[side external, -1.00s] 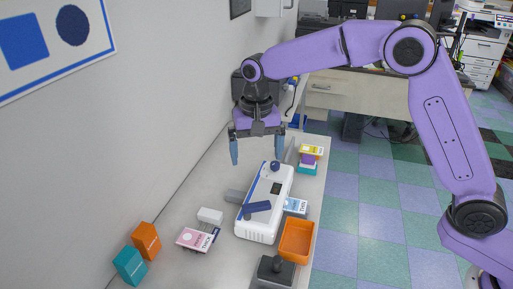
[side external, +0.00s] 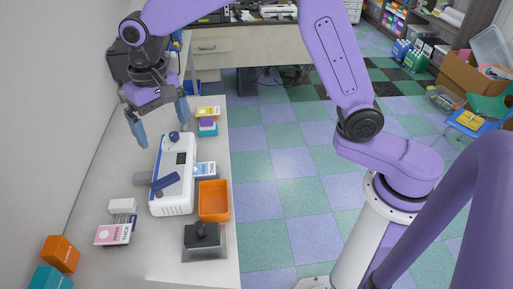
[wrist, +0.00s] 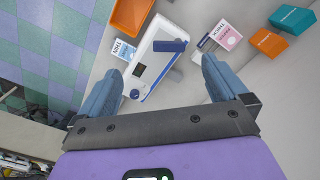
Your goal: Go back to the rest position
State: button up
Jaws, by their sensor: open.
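My gripper (side external: 163,132) is open and empty, raised above the far end of a white machine (side external: 173,198) with a dark blue lever and a dark knob on top. In the wrist view the two blue fingers (wrist: 160,68) are spread wide with nothing between them touching either finger. The white machine (wrist: 150,62) shows beyond the fingertips.
An orange tray (side external: 214,215) and a dark stamp-like tool (side external: 202,235) stand right of the machine. A THIN card (side external: 205,170), a THICK packet (side external: 113,234), stacked boxes (side external: 207,127) and orange (side external: 60,254) and teal (side external: 50,280) boxes share the table. A wall is at left.

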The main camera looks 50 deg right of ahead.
jog(key=s+d+f+n, duration=0.1)
jog(key=s+d+n, duration=0.5)
jog(key=s, duration=0.8)
jog(key=s+d+n, duration=0.7)
jog(key=s+d, duration=0.6)
jog(key=s, duration=0.2)
jog(key=shift+s+f, duration=0.3)
jog(key=shift+f, duration=0.05)
